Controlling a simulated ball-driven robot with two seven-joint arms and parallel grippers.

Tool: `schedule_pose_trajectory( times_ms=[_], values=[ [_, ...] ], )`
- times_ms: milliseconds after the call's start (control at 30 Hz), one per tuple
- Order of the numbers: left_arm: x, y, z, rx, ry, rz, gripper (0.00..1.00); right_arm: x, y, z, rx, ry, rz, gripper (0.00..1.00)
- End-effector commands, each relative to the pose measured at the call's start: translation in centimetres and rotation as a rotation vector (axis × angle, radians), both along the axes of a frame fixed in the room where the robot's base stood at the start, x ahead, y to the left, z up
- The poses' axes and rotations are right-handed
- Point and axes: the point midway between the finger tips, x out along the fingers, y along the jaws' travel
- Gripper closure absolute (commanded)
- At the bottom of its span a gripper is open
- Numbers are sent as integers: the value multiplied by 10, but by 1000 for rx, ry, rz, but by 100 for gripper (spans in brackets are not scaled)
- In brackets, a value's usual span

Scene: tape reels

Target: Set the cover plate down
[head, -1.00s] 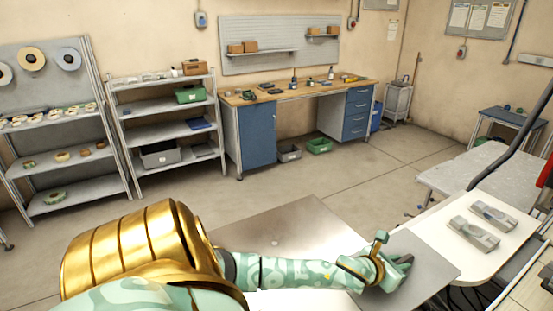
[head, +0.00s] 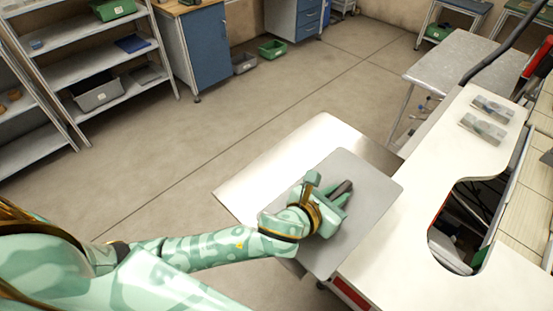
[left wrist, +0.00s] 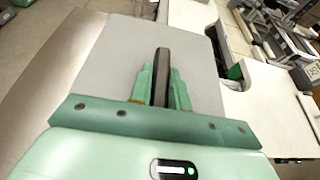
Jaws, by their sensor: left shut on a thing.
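The cover plate (head: 372,194) is a flat grey sheet with rounded corners and a dark upright handle (head: 343,188). My left gripper (head: 336,198) is shut on this handle, above the middle of the plate. The left wrist view shows the dark handle (left wrist: 161,75) between the green fingers, with the plate (left wrist: 112,62) spread out behind it. In the head view the plate overlaps the bare metal table (head: 268,168) and the near edge of the white worktop (head: 400,245). I cannot tell whether it touches either. My right gripper is out of view.
The white worktop has a large rounded opening, with dark and green parts inside. Two grey blocks (head: 484,128) lie at its far end. A grey table (head: 462,68) stands behind. The far left part of the metal table is clear.

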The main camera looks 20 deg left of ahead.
Motion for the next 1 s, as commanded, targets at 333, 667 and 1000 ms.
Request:
schedule_pose_trajectory(
  times_ms=[333,667,1000],
  values=[
    [39,45,-24,4,-2,22,100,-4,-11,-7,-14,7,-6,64],
    [89,94,-81,0,0,21,100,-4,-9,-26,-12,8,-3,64],
    [100,105,-117,-4,3,19,100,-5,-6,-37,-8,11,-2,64]
  ],
)
